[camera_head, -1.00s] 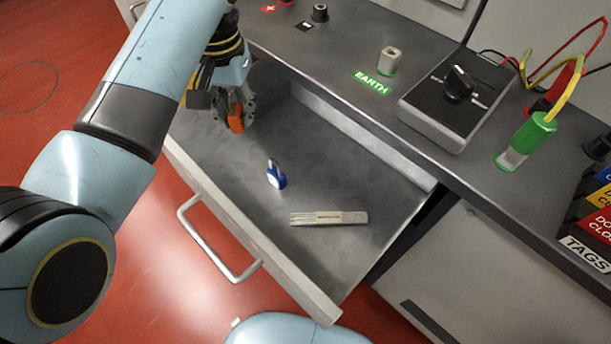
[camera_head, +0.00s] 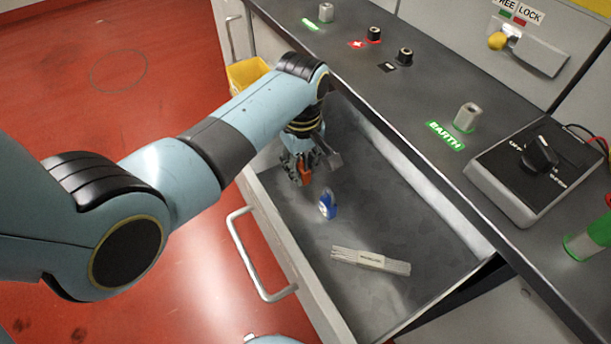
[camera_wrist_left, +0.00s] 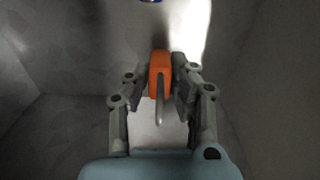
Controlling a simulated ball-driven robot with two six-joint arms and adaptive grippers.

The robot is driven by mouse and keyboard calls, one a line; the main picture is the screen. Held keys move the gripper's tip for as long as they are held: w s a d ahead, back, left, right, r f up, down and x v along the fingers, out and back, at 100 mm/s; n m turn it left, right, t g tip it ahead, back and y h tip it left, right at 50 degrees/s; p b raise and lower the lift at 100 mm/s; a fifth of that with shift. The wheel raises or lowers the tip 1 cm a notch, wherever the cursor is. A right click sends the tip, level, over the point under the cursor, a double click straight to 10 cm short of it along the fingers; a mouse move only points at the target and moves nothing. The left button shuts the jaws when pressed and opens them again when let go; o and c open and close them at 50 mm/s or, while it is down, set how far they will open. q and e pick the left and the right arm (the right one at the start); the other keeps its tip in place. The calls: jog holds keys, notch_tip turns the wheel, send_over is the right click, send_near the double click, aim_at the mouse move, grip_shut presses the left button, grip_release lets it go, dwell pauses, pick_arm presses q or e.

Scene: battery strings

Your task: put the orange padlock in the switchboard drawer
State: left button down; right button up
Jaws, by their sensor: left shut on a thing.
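The orange padlock (camera_head: 304,172) is between the fingers of my left gripper (camera_head: 301,165), which is shut on it. In the left wrist view the orange padlock (camera_wrist_left: 160,68) sits between both fingertips (camera_wrist_left: 160,75), its grey shackle pointing back toward the wrist. The switchboard drawer (camera_head: 390,222) is pulled open, and the gripper is down inside it, at its far left part. I cannot tell whether the padlock touches the drawer floor.
A blue padlock (camera_head: 327,204) and a folding rule (camera_head: 371,261) lie in the drawer, to the right of the gripper. The drawer handle (camera_head: 254,255) juts out in front. The worktop behind carries a black tester box (camera_head: 537,165) and an EARTH label (camera_head: 445,136).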

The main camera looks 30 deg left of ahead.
pick_arm(q)
jog(key=shift+f, duration=1.05)
jog(key=shift+f, duration=0.15)
jog(key=c, duration=1.1)
grip_release()
jog(key=shift+c, duration=0.2)
notch_tip(320, 180, up, 12)
jog(key=shift+r+p, duration=0.15)
jog(key=shift+p, duration=1.05)
